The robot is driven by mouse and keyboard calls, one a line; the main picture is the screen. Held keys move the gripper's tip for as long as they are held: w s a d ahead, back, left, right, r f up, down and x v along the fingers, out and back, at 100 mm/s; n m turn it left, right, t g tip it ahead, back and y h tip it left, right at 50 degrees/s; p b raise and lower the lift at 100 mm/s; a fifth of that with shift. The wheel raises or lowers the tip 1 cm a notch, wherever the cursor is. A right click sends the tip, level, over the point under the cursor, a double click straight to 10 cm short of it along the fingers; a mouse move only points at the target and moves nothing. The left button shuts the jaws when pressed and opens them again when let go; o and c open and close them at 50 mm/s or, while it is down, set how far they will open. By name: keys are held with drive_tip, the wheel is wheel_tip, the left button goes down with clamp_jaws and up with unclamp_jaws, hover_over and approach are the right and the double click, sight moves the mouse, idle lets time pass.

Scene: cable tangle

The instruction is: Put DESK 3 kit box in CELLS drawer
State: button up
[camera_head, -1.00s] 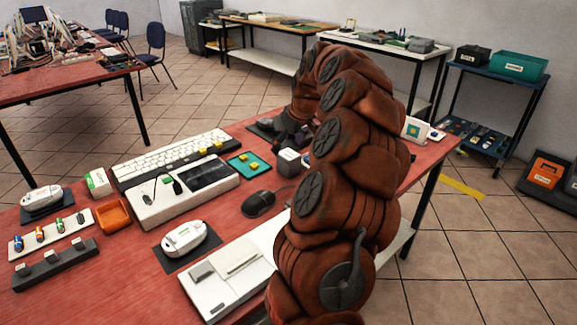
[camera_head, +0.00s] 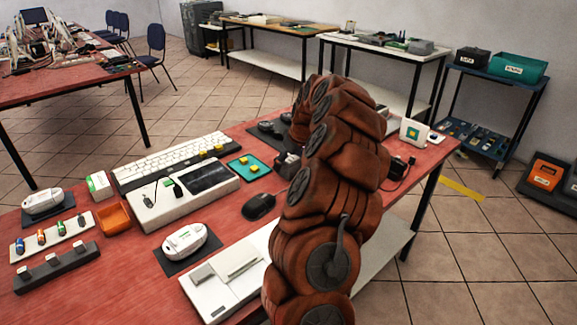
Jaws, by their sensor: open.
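My arm rises through the middle of the view and bends down to the red desk (camera_head: 130,250). My gripper (camera_head: 291,147) is open and dark, partly hidden behind the arm links. It is low over a small dark grey box (camera_head: 287,166) on the desk, which is mostly covered by gripper and arm. Whether they touch I cannot tell. No label reading DESK 3 is legible, so I cannot tell if this is the kit box. I cannot pick out a drawer marked CELLS.
Around the gripper are a dark mat (camera_head: 265,130), a teal tray (camera_head: 249,168), a keyboard (camera_head: 172,155), a black mouse (camera_head: 259,205) and a black charger (camera_head: 398,166). A rack with bins (camera_head: 518,67) stands back right.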

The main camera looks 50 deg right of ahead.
sight(289, 157)
drive_tip(key=shift+c, duration=0.3)
drive_tip(key=c, duration=1.4)
drive_tip(key=shift+o, duration=0.2)
drive_tip(key=shift+r, duration=5.05)
